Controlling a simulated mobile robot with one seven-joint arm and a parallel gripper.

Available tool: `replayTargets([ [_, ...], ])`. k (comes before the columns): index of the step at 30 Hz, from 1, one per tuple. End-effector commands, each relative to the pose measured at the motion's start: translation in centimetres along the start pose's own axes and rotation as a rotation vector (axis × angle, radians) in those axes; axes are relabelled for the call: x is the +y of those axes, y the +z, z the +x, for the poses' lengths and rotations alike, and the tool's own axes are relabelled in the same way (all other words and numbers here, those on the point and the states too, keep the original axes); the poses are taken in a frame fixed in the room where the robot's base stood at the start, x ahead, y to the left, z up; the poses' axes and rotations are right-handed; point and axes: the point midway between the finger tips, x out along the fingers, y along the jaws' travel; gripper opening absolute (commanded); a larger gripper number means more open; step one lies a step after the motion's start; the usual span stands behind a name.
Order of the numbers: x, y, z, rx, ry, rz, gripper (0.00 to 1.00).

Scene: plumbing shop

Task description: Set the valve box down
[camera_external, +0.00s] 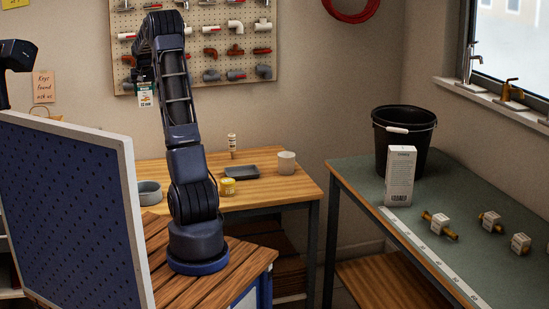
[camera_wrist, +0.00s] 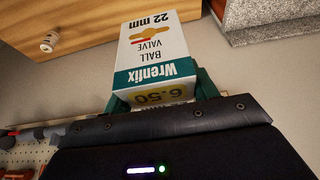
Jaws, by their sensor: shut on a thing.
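The valve box (camera_external: 145,97) is a small white and teal carton. In the wrist view the valve box (camera_wrist: 155,45) reads "Wrenfix Ball Valve 22 mm" and has a yellow price label reading 6.50. My gripper (camera_external: 145,80) is shut on it, with a teal finger on either side in the wrist view (camera_wrist: 160,88). The box hangs below my gripper, high above the wooden table (camera_external: 265,193) and in front of the wall in the outside view.
A blue panel (camera_external: 65,205) stands at left. The green bench (camera_external: 350,172) holds a black bucket (camera_external: 402,140), a white carton (camera_external: 400,178) and several valves.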

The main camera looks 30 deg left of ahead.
Motion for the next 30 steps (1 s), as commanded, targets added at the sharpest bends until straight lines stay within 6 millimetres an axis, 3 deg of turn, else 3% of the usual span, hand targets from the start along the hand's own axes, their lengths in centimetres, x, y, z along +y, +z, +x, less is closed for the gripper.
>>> replayTargets([
  [12,-0.1,4.3,10.3,-0.002,-0.001,-0.001,0.25],
  [20,-0.1,5.6,13.4,-0.001,-0.001,-0.001,0.25],
  [30,-0.2,8.4,20.0,-0.003,-0.001,-0.002,0.25],
])
